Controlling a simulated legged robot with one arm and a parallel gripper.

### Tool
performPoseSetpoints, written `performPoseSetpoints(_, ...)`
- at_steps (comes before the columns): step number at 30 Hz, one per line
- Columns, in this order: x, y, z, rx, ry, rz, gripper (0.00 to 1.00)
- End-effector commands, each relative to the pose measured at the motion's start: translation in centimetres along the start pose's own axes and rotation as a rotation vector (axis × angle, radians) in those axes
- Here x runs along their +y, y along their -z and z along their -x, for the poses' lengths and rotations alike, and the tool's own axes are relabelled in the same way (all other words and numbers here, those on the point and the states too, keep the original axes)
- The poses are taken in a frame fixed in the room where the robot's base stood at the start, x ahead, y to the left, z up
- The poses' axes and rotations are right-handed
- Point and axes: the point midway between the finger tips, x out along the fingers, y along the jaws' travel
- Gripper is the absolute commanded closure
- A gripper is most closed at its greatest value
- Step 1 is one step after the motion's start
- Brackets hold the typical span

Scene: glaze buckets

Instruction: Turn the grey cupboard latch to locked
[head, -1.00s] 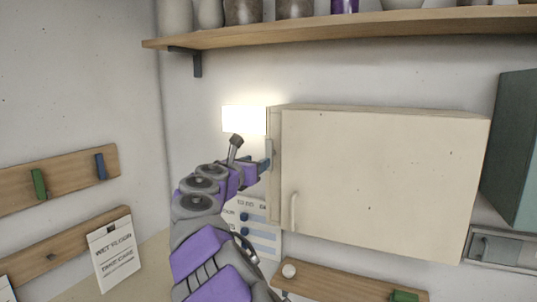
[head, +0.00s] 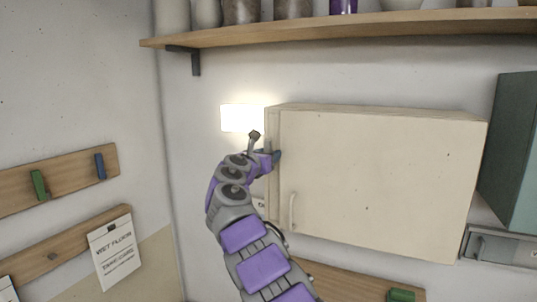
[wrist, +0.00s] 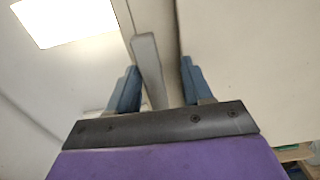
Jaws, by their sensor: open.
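The cream cupboard (head: 375,185) hangs on the wall with its door shut. It has a pale curved handle (head: 292,212) low on the left of the door. The grey latch (wrist: 148,68) is a narrow bar at the cupboard's left edge. In the wrist view it runs lengthwise, slightly tilted, between my gripper's two blue fingers. My gripper (wrist: 159,68) is open, with a gap visible on each side of the bar. In the head view my gripper (head: 274,157) is at the cupboard's upper left edge and hides most or all of the latch.
A bright white panel (head: 238,118) is on the wall left of the cupboard. A wooden shelf (head: 350,30) with jars runs above. A dark green cabinet (head: 515,150) is at the right. Wooden peg rails (head: 70,175) are on the left wall. A wooden rail (head: 345,282) is below.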

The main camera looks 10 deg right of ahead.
Motion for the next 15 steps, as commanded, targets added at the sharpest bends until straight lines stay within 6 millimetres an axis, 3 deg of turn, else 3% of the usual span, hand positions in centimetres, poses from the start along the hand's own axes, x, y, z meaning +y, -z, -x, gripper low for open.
performPoseSetpoints(13, -0.35, 0.10, -0.76, 0.002, 0.003, 0.001, 0.50)
performPoseSetpoints(15, -0.63, 0.06, -0.93, 0.003, 0.004, -0.002, 0.54)
